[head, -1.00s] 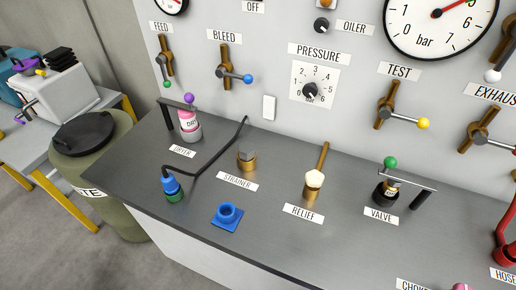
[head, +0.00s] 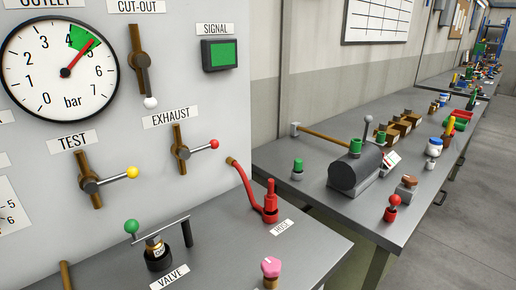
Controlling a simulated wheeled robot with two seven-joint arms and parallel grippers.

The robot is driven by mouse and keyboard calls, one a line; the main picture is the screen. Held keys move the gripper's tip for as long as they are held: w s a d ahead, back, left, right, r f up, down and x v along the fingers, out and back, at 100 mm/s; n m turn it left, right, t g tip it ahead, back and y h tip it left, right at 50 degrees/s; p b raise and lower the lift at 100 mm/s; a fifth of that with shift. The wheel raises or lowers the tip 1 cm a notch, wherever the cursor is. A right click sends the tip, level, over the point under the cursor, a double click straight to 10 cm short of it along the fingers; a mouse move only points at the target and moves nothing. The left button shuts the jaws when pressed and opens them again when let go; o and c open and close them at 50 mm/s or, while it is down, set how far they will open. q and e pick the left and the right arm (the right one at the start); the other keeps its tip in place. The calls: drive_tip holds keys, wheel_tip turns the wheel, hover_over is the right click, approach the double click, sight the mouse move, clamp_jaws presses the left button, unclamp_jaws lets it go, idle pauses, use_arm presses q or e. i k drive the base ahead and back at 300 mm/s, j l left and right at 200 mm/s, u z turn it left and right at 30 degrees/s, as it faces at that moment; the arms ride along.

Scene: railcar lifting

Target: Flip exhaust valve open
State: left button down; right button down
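The exhaust valve (head: 181,152) is on the grey panel under the EXHAUST label (head: 172,117). The lever points right and slightly up, across the pipe. Neither of my grippers shows in the head view.
Near it on the panel are the TEST valve (head: 90,184) with a yellow ball, the CUT-OUT valve (head: 141,62) with a white ball, a bar gauge (head: 62,98) and a green signal (head: 219,55). Below, a red hose (head: 243,188) and a green-knobbed valve (head: 157,252) stand on the bench.

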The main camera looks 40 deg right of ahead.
sight(185, 154)
drive_tip(key=z, duration=1.05)
drive_tip(key=l, duration=0.35)
